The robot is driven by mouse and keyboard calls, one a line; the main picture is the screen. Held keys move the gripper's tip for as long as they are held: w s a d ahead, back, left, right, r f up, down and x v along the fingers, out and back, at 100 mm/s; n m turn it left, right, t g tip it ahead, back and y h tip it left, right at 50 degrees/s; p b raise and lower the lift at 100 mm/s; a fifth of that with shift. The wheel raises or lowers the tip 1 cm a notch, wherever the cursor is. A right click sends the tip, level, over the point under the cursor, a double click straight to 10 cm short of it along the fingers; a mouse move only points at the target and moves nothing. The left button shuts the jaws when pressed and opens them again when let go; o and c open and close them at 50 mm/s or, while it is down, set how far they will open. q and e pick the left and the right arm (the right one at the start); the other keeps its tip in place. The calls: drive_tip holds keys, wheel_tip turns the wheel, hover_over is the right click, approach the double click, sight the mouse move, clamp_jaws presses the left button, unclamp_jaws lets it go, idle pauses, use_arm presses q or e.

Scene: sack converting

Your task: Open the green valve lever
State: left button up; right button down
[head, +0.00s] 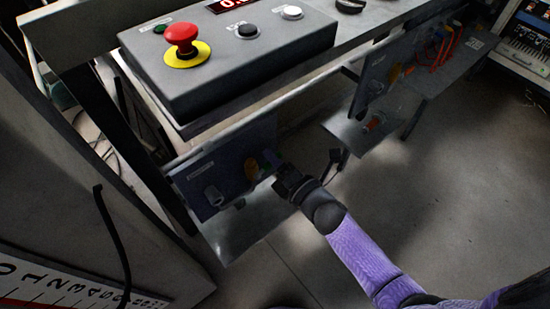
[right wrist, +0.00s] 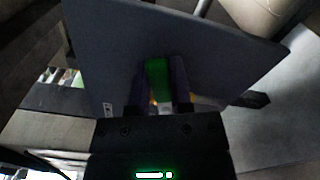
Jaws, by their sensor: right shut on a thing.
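The green valve lever (right wrist: 156,73) shows in the right wrist view, standing out in front of a flat grey panel (right wrist: 215,50). My right gripper (right wrist: 158,98) is shut on the lever, with one purple finger on each side of it. In the head view my right gripper (head: 275,168) reaches the right part of the same panel (head: 208,160), below the control box. The lever is hard to make out there, behind the fingers. My left gripper is in neither view.
A grey control box (head: 225,65) with a red emergency button (head: 182,36) stands on the bench above the panel. A yellow part (head: 251,171) sits beside my gripper. A second panel (head: 380,75) with a shelf is to the right. Open floor (head: 455,180) lies at right.

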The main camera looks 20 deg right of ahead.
drive_tip(key=n, duration=0.1)
drive_tip(key=r+n, duration=0.1)
drive_tip(key=shift+s+a+n, duration=0.15)
drive_tip(key=shift+a+n, duration=0.15)
drive_tip(key=shift+n, duration=0.1)
drive_tip(key=n, duration=0.2)
drive_tip(key=shift+s+a+r+n, duration=0.1)
drive_tip(key=shift+a+r+n, duration=0.25)
drive_tip(key=shift+r+n, duration=0.05)
drive_tip(key=shift+s+a+r+n+b, duration=0.15)
drive_tip(key=shift+a+n, duration=0.2)
drive_tip(key=shift+n, duration=0.6)
drive_tip(key=shift+s+a+r+n+b, duration=0.1)
drive_tip(key=shift+a+r+n+b, duration=0.15)
drive_tip(key=shift+n, duration=0.65)
drive_tip(key=shift+s+a+r+n+b, duration=0.15)
drive_tip(key=shift+a+n, duration=0.25)
drive_tip(key=shift+n, duration=0.55)
drive_tip(key=c, duration=0.5)
unclamp_jaws()
drive_tip(key=p, duration=0.2)
approach(248, 150)
drive_tip(key=v, duration=0.3)
drive_tip(key=shift+s+d, duration=0.1)
drive_tip(key=shift+s, duration=0.2)
